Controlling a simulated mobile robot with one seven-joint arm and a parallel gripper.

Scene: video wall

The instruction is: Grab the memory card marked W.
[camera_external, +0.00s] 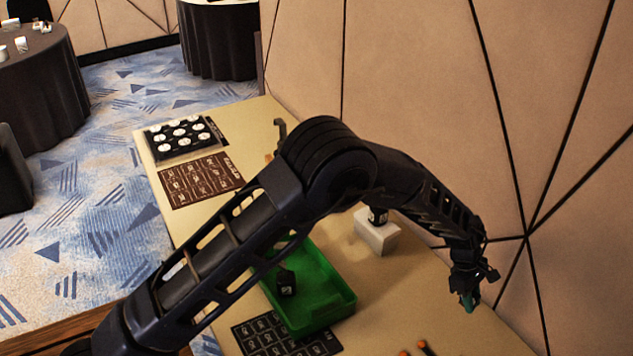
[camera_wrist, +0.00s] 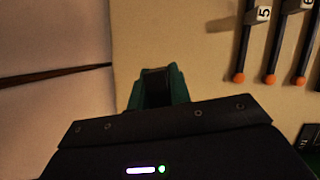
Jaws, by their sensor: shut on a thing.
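My gripper (camera_external: 468,298) is at the right of the table, beside the wall, pointing down. In the wrist view its teal fingers (camera_wrist: 157,88) are close together on a dark object (camera_wrist: 155,82). I see no letter on that object, so I cannot tell whether it is the memory card marked W. A black block with a white mark (camera_external: 286,282) sits in the green tray (camera_external: 335,305). Another black block (camera_external: 378,215) stands on a white block (camera_external: 376,238), partly behind my arm. I cannot make out a W on either.
Dark sticks with orange tips (camera_wrist: 271,50) and number tags lie on the table near my gripper. A dark printed grid sheet (camera_external: 275,335) lies beside the tray. A brown sheet (camera_external: 200,180) and a black board with white discs (camera_external: 180,135) are farther back. The wall closely bounds the right side.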

